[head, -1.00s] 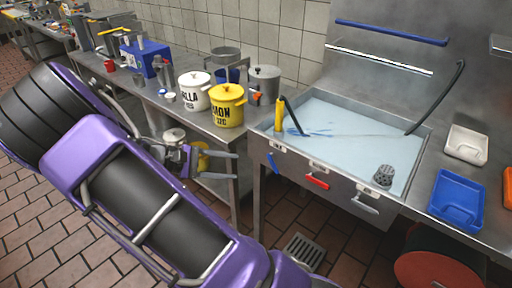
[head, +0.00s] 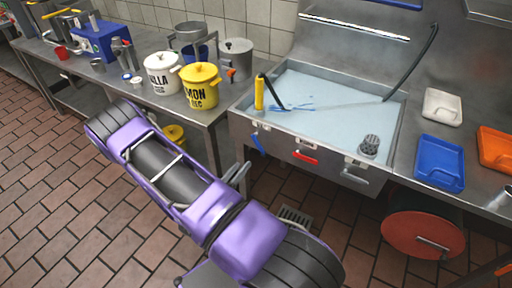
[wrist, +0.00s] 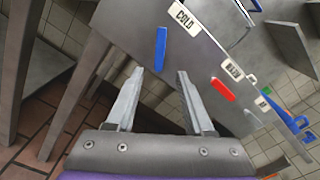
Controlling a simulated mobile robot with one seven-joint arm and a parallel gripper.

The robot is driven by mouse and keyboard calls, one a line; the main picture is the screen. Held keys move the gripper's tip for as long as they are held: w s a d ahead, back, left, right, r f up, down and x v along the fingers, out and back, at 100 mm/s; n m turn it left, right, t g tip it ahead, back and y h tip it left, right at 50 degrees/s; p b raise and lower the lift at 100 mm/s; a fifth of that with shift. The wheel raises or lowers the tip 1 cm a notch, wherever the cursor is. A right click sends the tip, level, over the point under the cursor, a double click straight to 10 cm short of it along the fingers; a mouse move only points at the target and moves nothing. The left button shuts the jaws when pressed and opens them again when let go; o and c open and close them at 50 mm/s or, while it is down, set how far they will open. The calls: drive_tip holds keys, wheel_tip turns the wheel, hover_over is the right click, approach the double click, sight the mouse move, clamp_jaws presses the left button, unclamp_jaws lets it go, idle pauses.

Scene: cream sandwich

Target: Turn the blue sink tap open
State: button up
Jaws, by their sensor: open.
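The blue tap handle (head: 259,144) hangs at the left of the sink's front panel, tilted slightly. In the wrist view the blue handle (wrist: 161,48) stands nearly upright below a COLD label (wrist: 184,16). My gripper (head: 240,173) is open and empty, below and left of the handle in the head view. In the wrist view the handle appears just beyond the fingertips of my gripper (wrist: 160,72), centred between them; no contact shows. The sink (head: 335,95) holds pale blue water.
A red handle (head: 304,157) and a grey handle (head: 354,178) sit to the right on the same panel. A table with a yellow pot (head: 200,88) stands left of the sink. A red drum (head: 422,234) is below right. Tiled floor lies in front.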

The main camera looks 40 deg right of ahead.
sight(258, 145)
drive_tip(key=x, duration=1)
drive_tip(key=shift+w+d, duration=0.15)
drive_tip(key=shift+d, duration=0.25)
clamp_jaws()
idle(0.8)
